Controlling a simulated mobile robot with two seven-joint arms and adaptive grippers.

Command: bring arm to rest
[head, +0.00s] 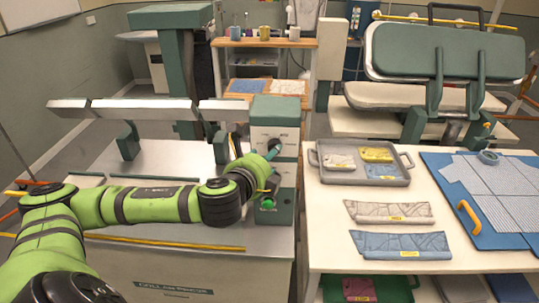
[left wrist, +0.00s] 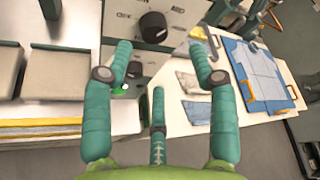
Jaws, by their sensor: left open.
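My green left arm (head: 150,205) reaches from the lower left across the front of the steel bench. Its left gripper (head: 271,160) is in front of the green control box (head: 275,110), near the dark knob and green button, and partly hides the box face. In the left wrist view the teal fingers (left wrist: 160,62) are spread apart with nothing held between them. The box's black knob (left wrist: 154,27) lies beyond the fingertips, and I cannot tell whether any finger touches the box. A green button (left wrist: 118,90) shows beside the left finger. My right gripper is not in view.
A white table (head: 320,240) stands right of the bench. It bears a grey tray (head: 362,178), blue (head: 400,245) and pale folded cloth pieces (head: 389,212) and a blue board (head: 500,235). A green press (head: 445,52) stands behind. A yellow strip (head: 165,243) lies along the bench front.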

